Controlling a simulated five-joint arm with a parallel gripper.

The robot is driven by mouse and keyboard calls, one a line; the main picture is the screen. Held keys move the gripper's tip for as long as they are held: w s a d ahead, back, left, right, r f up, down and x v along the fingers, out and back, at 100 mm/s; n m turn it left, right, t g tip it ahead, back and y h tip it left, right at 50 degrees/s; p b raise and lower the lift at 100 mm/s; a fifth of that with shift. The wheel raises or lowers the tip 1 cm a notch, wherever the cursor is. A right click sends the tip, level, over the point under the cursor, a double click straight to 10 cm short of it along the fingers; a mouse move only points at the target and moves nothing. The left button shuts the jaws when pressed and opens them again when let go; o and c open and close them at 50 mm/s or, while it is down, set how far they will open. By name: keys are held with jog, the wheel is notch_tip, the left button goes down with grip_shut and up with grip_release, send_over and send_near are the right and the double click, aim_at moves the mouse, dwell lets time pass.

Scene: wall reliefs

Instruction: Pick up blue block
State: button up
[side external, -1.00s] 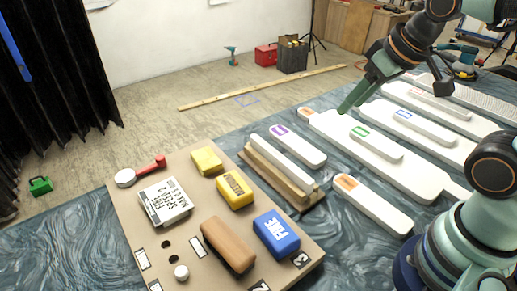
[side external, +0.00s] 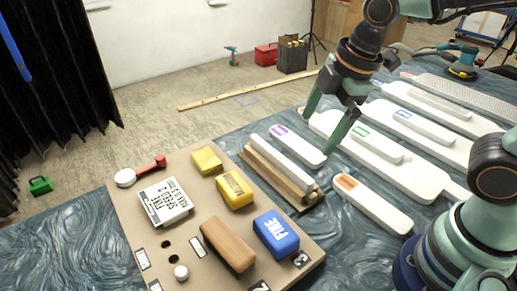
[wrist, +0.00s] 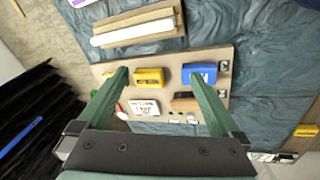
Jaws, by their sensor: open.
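The blue block (side external: 276,235), with white lettering on its side, sits on the brown board (side external: 135,230) near its right edge. It also shows in the wrist view (wrist: 199,74), beyond my right fingertip. My gripper (side external: 327,128) is open and empty. It is in the air above the white pieces, behind and to the right of the blue block and apart from it. In the wrist view the two green fingers (wrist: 160,80) are spread wide, with the yellow block between their tips.
The board also holds yellow blocks (side external: 236,190), a brown block (side external: 228,245), a white lettered block (side external: 165,202) and a red-handled tool (side external: 150,167). A wooden holder with a white bar (side external: 282,160) stands beside the board. Long white pieces (side external: 372,205) lie on the right.

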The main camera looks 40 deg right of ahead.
jog(key=s+a+f+n+g, duration=0.15)
jog(key=a+f+n, duration=0.25)
jog(key=a+n, duration=0.55)
jog(key=n+g, duration=0.2)
jog(key=n, duration=1)
send_over(276, 228)
jog(key=shift+m+h, duration=0.25)
jog(key=shift+h, duration=0.15)
notch_tip(276, 228, down, 9)
jog(key=shift+s+a+f, duration=0.1)
jog(key=shift+s+a, duration=0.05)
jog(key=shift+f, duration=2.8)
jog(key=c, duration=1.4)
